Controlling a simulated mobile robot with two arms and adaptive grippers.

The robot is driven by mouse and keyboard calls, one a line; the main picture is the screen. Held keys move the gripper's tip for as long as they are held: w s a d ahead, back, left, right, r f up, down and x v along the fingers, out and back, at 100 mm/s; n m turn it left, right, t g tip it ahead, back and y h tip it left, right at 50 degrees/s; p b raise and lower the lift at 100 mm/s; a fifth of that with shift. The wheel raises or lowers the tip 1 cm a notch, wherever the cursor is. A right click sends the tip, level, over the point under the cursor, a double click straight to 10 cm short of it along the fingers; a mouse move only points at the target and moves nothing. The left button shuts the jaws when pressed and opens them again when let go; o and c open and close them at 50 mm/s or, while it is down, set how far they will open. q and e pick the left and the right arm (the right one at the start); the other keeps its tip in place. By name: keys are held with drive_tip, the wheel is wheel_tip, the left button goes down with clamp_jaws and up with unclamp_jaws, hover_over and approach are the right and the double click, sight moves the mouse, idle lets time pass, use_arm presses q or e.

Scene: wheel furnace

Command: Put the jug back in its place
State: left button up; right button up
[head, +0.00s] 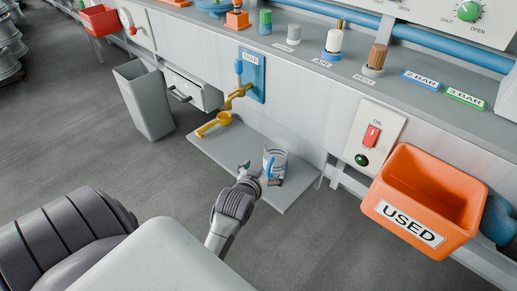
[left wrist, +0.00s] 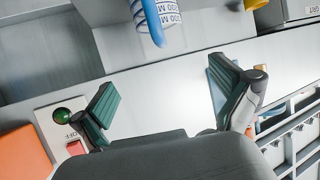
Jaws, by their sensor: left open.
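The jug (head: 281,152) is clear with dark markings and a blue handle. It stands on the grey shelf (head: 225,152) below the panel, near the shelf's right end. In the left wrist view the jug (left wrist: 178,14) is cut off by the top edge, with its blue handle hanging toward the gripper. My left gripper (head: 262,176) is at the near side of the jug in the head view, and partly covers its lower part. The left wrist view shows the gripper (left wrist: 163,100) with its fingers wide apart and nothing between them. My right gripper is out of view.
An orange USED bin (head: 428,195) hangs at the right, beside a red switch (head: 372,135). A grey bin (head: 146,100) stands left.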

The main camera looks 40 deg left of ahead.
use_arm(q)
drive_tip(key=s+d+f+m+g+h, duration=0.1)
drive_tip(key=s+d+g, duration=0.3)
drive_tip(key=s, duration=0.7)
drive_tip(key=s+d+f+m+g+h, duration=0.2)
drive_tip(key=s+d, duration=0.6)
drive_tip(key=s, duration=0.4)
drive_tip(key=m+g+h, duration=0.1)
drive_tip(key=m+g, duration=0.1)
drive_tip(key=shift+d+f+g, duration=0.15)
drive_tip(key=shift+d+g, duration=0.25)
